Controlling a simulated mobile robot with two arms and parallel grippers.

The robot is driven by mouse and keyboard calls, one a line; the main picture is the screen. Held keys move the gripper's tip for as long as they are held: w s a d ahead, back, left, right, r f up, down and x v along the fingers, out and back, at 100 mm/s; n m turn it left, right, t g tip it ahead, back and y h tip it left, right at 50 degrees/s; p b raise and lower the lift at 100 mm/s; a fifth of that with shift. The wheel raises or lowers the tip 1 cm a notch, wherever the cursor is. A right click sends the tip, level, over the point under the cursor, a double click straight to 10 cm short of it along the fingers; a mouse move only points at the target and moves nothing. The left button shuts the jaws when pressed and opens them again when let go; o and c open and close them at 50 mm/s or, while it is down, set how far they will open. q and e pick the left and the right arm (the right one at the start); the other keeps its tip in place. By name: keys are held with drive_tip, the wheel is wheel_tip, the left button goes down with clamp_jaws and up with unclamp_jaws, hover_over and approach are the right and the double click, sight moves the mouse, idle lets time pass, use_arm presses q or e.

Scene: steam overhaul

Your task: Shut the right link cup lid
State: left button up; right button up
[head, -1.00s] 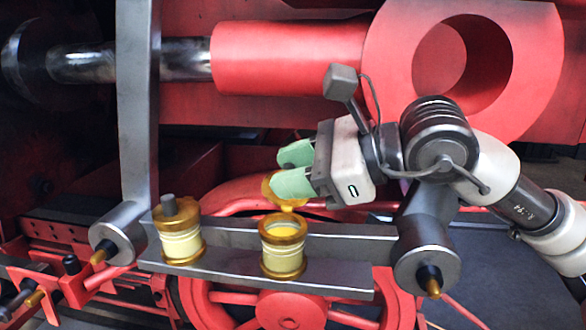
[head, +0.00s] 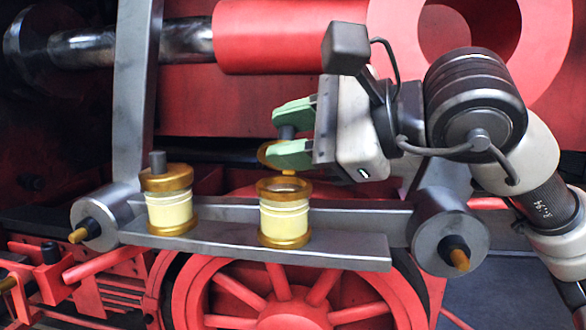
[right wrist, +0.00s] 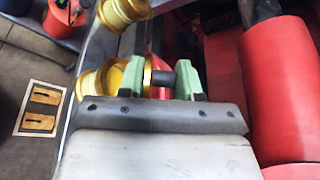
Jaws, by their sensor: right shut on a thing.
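The right link cup (head: 284,222) is a cream cup with gold rims on the grey link bar. Its gold lid (head: 264,155) stands open above and behind the cup rim, with a dark knob (head: 287,132). My right gripper (head: 290,136) has its green fingers on either side of the knob and is shut on it. In the right wrist view the knob (right wrist: 162,80) sits between the fingers (right wrist: 160,79), with the gold lid (right wrist: 149,74) partly hidden behind the left finger. The right cup (right wrist: 90,84) shows left of it. My left gripper is out of view.
The left link cup (head: 170,208) stands on the same grey link bar (head: 345,255) with its lid on and knob up. A grey upright lever (head: 136,90) rises at the left. Red rod parts (head: 290,38) lie behind, and a red spoked wheel (head: 285,310) is below.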

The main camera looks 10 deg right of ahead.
drive_tip(key=shift+s+f+n+t+b, duration=0.1)
drive_tip(key=shift+s+n+t+b, duration=0.2)
drive_tip(key=shift+n+t+b, duration=0.5)
drive_tip(key=shift+g, duration=0.3)
drive_tip(key=o, duration=0.7)
drive_tip(key=shift+o, duration=0.3)
drive_tip(key=b+v, duration=0.2)
drive_tip(key=v, duration=0.8)
drive_tip(key=shift+s+d, duration=0.15)
drive_tip(key=shift+d, duration=0.25)
